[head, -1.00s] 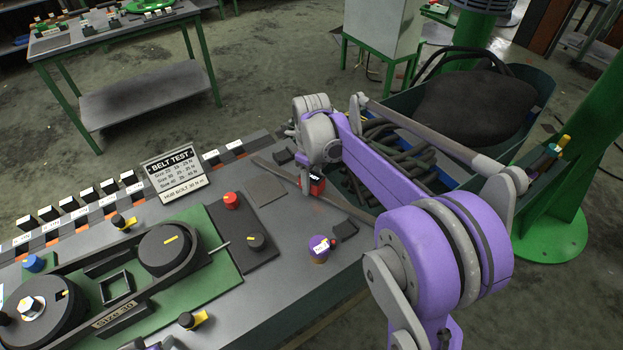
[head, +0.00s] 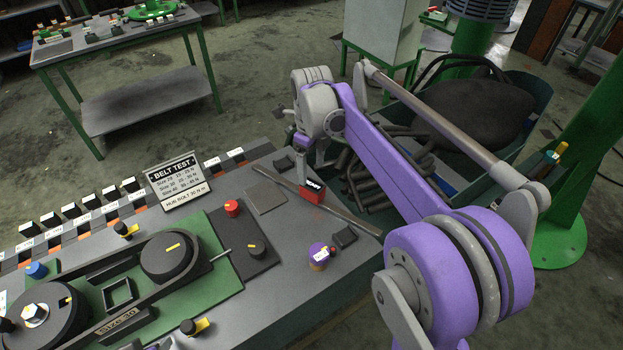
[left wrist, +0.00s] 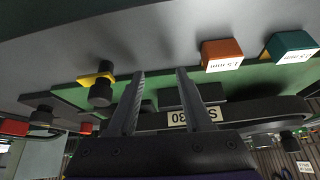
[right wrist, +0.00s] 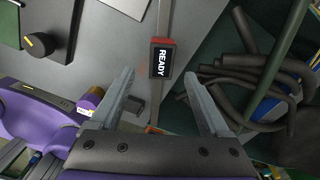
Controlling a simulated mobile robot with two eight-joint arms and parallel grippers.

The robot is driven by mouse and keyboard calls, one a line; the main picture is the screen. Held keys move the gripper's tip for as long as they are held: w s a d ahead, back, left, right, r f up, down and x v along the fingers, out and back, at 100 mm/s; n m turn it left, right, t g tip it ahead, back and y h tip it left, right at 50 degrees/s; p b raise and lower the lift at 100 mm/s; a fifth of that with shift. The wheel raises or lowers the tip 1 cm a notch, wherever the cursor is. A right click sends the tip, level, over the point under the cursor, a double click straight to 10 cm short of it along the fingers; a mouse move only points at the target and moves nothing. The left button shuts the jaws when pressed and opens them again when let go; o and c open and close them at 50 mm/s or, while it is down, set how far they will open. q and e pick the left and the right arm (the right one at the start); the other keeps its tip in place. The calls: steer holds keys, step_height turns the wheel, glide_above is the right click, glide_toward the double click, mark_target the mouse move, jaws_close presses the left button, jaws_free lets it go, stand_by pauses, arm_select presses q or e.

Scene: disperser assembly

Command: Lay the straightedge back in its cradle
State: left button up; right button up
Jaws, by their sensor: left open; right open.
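The straightedge (head: 345,217) is a long thin grey-brown bar lying slantwise along the bench's right edge. A red block labelled READY (head: 312,190) sits at the bar; the right wrist view also shows this block (right wrist: 161,58) and the bar (right wrist: 163,16). Two dark blocks, a far one (head: 283,163) and a near one (head: 345,237), lie beside the bar and look like the cradle; I cannot be sure. My right gripper (right wrist: 160,75) is open, its fingers on either side of the bar's line, apart from it. My left gripper (left wrist: 160,73) is open and empty over the belt rig.
The belt rig (head: 205,262) on its green plate fills the bench's left. A BELT TEST sign (head: 178,180) stands behind it. A bin of dark hoses (head: 375,185) stands beyond the bench's right edge.

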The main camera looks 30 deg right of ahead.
mark_target(312, 186)
arm_select(q)
steer(key=shift+w+r, duration=0.15)
steer(key=shift+r, duration=0.1)
arm_select(e)
steer(key=shift+r, duration=2.35)
